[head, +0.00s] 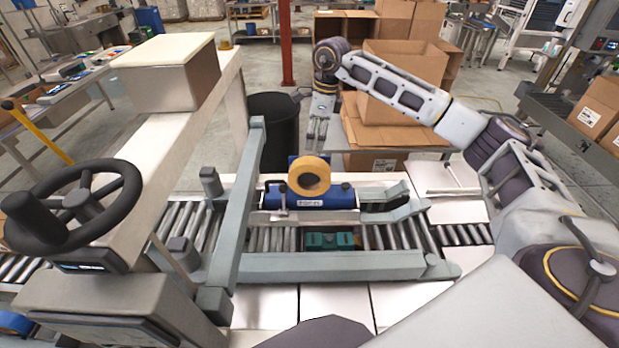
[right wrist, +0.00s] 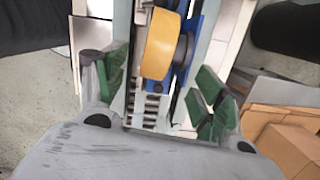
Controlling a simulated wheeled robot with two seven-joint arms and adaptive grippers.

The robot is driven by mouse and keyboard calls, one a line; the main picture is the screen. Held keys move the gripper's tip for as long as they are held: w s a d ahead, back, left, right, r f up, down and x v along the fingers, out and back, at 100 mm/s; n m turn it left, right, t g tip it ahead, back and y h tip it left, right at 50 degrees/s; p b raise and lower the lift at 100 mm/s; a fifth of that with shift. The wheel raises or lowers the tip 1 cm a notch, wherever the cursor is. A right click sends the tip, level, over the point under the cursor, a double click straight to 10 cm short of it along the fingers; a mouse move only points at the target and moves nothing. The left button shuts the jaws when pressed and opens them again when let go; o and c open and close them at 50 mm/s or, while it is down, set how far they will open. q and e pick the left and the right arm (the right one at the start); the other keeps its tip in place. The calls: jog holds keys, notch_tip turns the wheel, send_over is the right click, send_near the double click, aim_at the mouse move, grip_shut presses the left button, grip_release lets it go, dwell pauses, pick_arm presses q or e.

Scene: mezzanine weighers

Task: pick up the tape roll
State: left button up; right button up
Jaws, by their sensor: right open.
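The yellow-orange tape roll (head: 295,177) stands on edge at the blue taping unit (head: 330,197) over the roller conveyor, its round opening facing me. In the right wrist view the tape roll (right wrist: 160,48) is ahead, seen between the two green-padded fingers. My right gripper (head: 317,132) hangs behind the tape roll in the head view, fingers pointing down. In the right wrist view my right gripper (right wrist: 162,85) is open, with nothing held. My left gripper is not in view.
A grey upright bar (head: 246,190) and a cream machine with a black handwheel (head: 75,205) stand to the left. A black bin (head: 270,130) is behind the conveyor. Cardboard boxes (head: 400,75) are stacked at the back. A grey rail (head: 330,265) runs along the near side.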

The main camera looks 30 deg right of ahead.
aim_at(310, 160)
jog(key=f, duration=0.4)
jog(key=shift+w+a+f, duration=0.2)
jog(key=shift+a+f, duration=0.05)
jog(key=shift+a, duration=0.05)
jog(key=shift+f, duration=0.15)
jog(key=shift+w+a+f, duration=0.1)
jog(key=shift+a+f, duration=0.1)
jog(key=shift+f, duration=0.65)
jog(key=shift+w+a+f, duration=0.1)
jog(key=shift+a+f, duration=0.05)
jog(key=shift+f, duration=0.65)
jog(key=shift+a+f, duration=0.2)
jog(key=shift+f, duration=0.65)
jog(key=shift+r, duration=0.1)
grip_shut()
